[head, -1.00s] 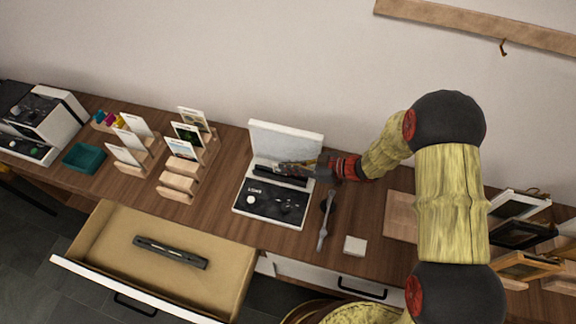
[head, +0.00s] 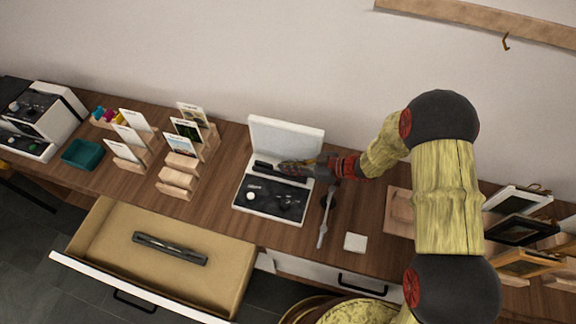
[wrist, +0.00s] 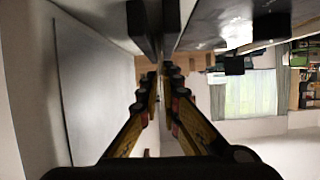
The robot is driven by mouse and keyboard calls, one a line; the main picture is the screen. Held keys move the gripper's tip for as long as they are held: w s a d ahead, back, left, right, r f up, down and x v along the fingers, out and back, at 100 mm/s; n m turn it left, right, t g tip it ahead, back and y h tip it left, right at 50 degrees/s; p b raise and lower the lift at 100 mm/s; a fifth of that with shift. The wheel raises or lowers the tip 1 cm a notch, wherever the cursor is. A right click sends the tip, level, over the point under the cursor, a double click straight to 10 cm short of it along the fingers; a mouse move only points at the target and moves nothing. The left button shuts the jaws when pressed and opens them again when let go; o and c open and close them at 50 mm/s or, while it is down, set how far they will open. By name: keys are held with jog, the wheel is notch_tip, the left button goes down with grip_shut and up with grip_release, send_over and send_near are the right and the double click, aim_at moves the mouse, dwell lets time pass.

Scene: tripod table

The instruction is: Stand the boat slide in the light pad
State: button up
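The light pad (head: 246,206) has a white upright panel and a dark control face with knobs. My gripper (head: 288,168) is low at its dark ledge, in front of the white panel. In the wrist view the two fingers (wrist: 161,75) are close together with a narrow gap between them, and no slide is clearly seen there. The white panel (wrist: 90,90) fills the left side and dark rails lie beyond the fingertips. I cannot make out the boat slide. White-framed slides (head: 187,130) stand in wooden racks to the left, their pictures too small to identify.
An open drawer (head: 95,230) holding a dark bar (head: 170,248) juts out at the front. A teal tray (head: 82,154) is at the left. A metal tool (head: 326,218) and a white square (head: 355,242) lie right of the pad. Framed items (head: 520,230) stand far right.

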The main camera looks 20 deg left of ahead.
jog(key=o, duration=0.5)
jog(key=shift+c, duration=0.2)
jog(key=v, duration=1.2)
notch_tip(320, 180, up, 9)
jog(key=p, duration=0.8)
dwell(0.6)
dwell(0.4)
